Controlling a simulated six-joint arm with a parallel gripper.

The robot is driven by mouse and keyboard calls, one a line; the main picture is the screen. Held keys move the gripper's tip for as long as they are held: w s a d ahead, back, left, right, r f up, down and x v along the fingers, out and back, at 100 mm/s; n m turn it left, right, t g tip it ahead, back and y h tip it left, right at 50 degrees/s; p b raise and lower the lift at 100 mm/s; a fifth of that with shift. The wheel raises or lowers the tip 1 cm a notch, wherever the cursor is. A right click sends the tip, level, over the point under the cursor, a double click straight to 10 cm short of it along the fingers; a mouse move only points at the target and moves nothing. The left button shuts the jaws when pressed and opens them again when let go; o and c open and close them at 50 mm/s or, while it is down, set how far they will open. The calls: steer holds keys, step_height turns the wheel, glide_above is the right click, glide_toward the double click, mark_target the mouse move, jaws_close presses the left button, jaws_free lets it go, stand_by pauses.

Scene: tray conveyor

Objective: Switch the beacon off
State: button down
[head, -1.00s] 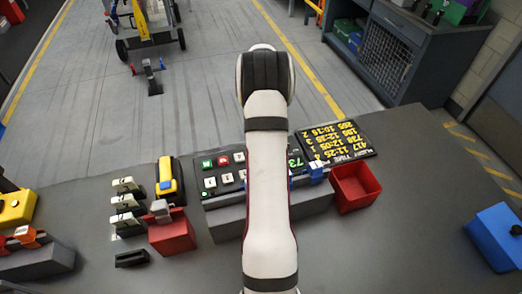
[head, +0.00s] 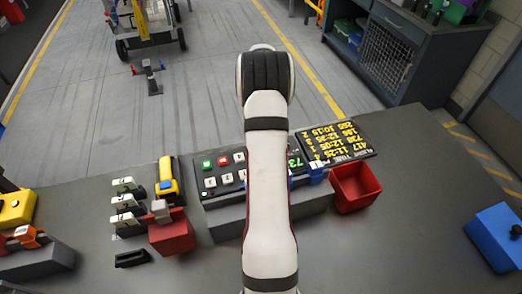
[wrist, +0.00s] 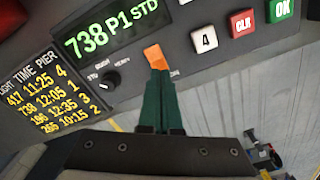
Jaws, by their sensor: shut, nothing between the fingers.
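The control panel (wrist: 140,45) fills the upper part of the wrist view, with a lit green display (wrist: 112,22) reading "738 P1 STD". A black rotary knob (wrist: 110,80) sits below the display. An orange block (wrist: 154,57) shows on the panel at my fingertips. I cannot tell whether it is a switch or part of the fingertips, and the label beside it is partly hidden. My gripper (wrist: 162,100) has dark green fingers, closed together and empty, over the panel's lower edge. In the head view my arm covers the middle of the panel (head: 205,203). I cannot pick out a beacon lamp.
A "4" key (wrist: 205,40), a red CLR key (wrist: 242,22) and a green OK key (wrist: 281,10) lie right of my fingertips. A flight board (head: 342,142) and red bins (head: 357,187) (head: 172,236) flank the panel. A blue box (head: 497,237) stands at right.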

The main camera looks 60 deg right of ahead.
steer(key=shift+f, duration=0.95)
stand_by(0.6)
step_height(320, 180, up, 7)
steer(key=shift+f, duration=0.15)
stand_by(0.4)
